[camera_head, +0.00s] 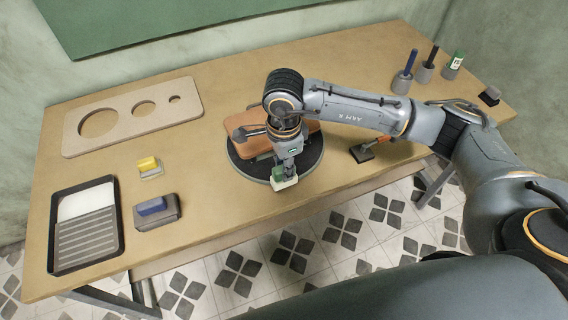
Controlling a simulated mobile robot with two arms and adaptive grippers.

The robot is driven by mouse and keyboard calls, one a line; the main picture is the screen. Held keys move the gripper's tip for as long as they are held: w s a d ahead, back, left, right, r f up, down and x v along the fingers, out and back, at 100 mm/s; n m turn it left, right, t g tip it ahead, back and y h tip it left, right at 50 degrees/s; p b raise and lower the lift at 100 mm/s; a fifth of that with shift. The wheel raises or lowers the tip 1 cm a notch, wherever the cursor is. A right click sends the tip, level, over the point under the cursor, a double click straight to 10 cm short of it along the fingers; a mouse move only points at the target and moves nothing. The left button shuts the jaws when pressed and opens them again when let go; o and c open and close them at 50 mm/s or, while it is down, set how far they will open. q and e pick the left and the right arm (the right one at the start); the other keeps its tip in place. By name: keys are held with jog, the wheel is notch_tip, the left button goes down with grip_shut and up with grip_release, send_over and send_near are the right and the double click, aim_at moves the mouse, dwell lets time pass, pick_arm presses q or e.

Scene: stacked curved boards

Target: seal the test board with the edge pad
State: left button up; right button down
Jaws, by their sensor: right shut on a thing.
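The test board (252,146), an orange-brown panel, lies on a round dark turntable (243,168) near the table's middle. My right arm crosses over it and hides much of its right part. My right gripper (281,168) points down at the front edge of the turntable. It is shut on the edge pad (285,184), a small piece with a green top and a pale bottom. The pad is at or just over the turntable's front rim; I cannot tell whether it touches anything. My left gripper is not in view.
A paint tray (113,232), a yellow-topped pad (148,164) and a blue-topped block (154,208) are at the left. A board with round holes (162,116) lies behind. An orange-handled tool (364,152) lies right of the turntable. Several holders (402,84) stand at the right.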

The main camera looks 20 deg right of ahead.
jog(key=shift+f+b, duration=0.1)
jog(key=shift+b, duration=0.35)
jog(key=shift+w+b, duration=0.25)
jog(key=shift+b, duration=0.05)
jog(key=w+b, duration=0.4)
jog(key=w, duration=0.3)
jog(key=shift+w+a, duration=0.15)
jog(key=shift+a, duration=0.1)
jog(key=shift+w+b, duration=0.4)
jog(key=shift+w, duration=0.2)
jog(key=shift+a, duration=0.1)
jog(key=shift+a, duration=1)
